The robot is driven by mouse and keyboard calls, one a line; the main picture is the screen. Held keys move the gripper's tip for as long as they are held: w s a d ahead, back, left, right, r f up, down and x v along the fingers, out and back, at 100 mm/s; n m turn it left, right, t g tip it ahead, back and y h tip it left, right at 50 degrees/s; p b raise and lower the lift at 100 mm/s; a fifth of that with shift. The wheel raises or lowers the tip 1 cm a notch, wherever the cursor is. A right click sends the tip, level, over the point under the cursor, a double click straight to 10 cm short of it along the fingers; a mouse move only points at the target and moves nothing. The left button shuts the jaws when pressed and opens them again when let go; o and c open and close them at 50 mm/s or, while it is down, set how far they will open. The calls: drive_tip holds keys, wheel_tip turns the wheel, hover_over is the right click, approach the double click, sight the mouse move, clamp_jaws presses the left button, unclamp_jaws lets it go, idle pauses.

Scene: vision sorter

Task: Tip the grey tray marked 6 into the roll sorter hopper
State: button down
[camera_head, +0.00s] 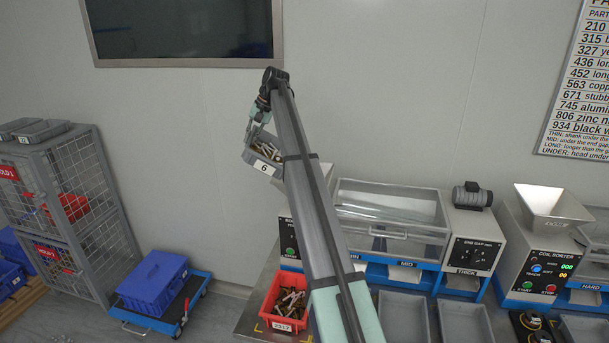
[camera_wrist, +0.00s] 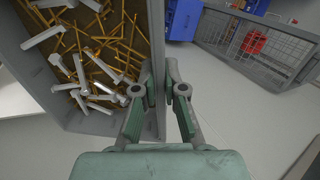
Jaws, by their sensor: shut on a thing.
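The grey tray marked 6 (camera_head: 262,167) hangs in the air in front of the wall, left of the sorter machines. It looks somewhat tilted in the head view. My gripper (camera_head: 256,112) is above it, shut on its wall. In the wrist view the gripper (camera_wrist: 163,92) has one finger on each side of the tray wall (camera_wrist: 157,40). Long brass-coloured pins and grey bolts (camera_wrist: 80,65) lie inside the tray. The roll sorter (camera_head: 395,215) stands to the right, with a clear-lidded box. My arm hides much of its left end, where its hopper cannot be clearly made out.
The coil sorter's hopper (camera_head: 550,204) stands far right. A red bin (camera_head: 285,304) of parts and grey trays (camera_head: 404,316) sit on the bench front. A wire cage (camera_head: 70,205) and blue crate (camera_head: 152,284) on a cart stand left. Bare floor lies between crate and bench.

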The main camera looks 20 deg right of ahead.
drive_tip(key=shift+s+d+r+y, duration=0.35)
drive_tip(key=shift+d+r+y, duration=0.15)
drive_tip(key=shift+d+r, duration=0.25)
drive_tip(key=shift+d+f+t, duration=0.1)
drive_tip(key=shift+d+t, duration=0.05)
drive_tip(key=shift+t, duration=0.15)
drive_tip(key=shift+b, duration=0.3)
drive_tip(key=shift+s+d+y, duration=0.1)
drive_tip(key=shift+d+y, duration=0.25)
drive_tip(key=shift+y, duration=0.05)
drive_tip(key=shift+s+d+b, duration=0.2)
drive_tip(key=shift+d+b, duration=0.15)
drive_tip(key=shift+y, duration=0.3)
drive_tip(key=shift+d+r+t, duration=0.15)
drive_tip(key=shift+r+t, duration=0.05)
drive_tip(key=shift+t, duration=0.1)
drive_tip(key=shift+s+d+r+y, duration=0.1)
drive_tip(key=shift+r+y, duration=0.1)
drive_tip(key=shift+y, duration=0.1)
